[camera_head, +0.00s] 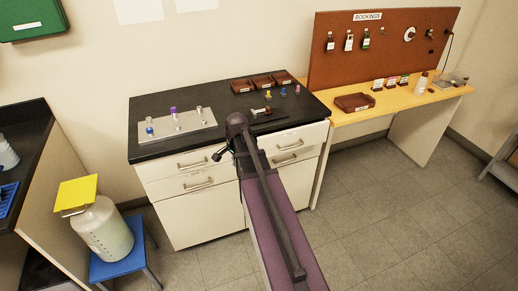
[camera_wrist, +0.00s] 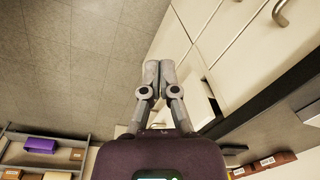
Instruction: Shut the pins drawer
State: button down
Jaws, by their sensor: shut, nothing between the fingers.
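Pale drawer fronts (camera_head: 184,184) with metal handles sit under a black-topped bench in the head view. I can read no label on them, so I cannot tell which is the pins drawer. Two left handles and two right handles show; my arm covers the middle of the fronts. My gripper (camera_head: 217,156) is in front of the left fronts, near the top. In the wrist view my gripper (camera_wrist: 160,66) is shut and empty, its fingertips together. Drawer fronts (camera_wrist: 237,45) with a handle lie to its right. A pale panel shows beside the fingers, partly hidden.
The black bench top (camera_head: 160,103) holds a metal plate (camera_head: 178,128) with small items, brown trays (camera_head: 263,82) and coloured pins. A blue stool (camera_head: 118,264) with a large bottle (camera_head: 103,230) stands left. A wooden table (camera_head: 395,101) stands right. Floor in front is open.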

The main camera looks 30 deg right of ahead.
jog(key=s+a+n, duration=0.5)
jog(key=a+n, duration=0.2)
jog(key=a, duration=0.2)
jog(key=s+a+n+g, duration=0.1)
jog(key=s+a+n, duration=0.4)
jog(key=a+n, duration=0.3)
jog(key=shift+a, duration=1.25)
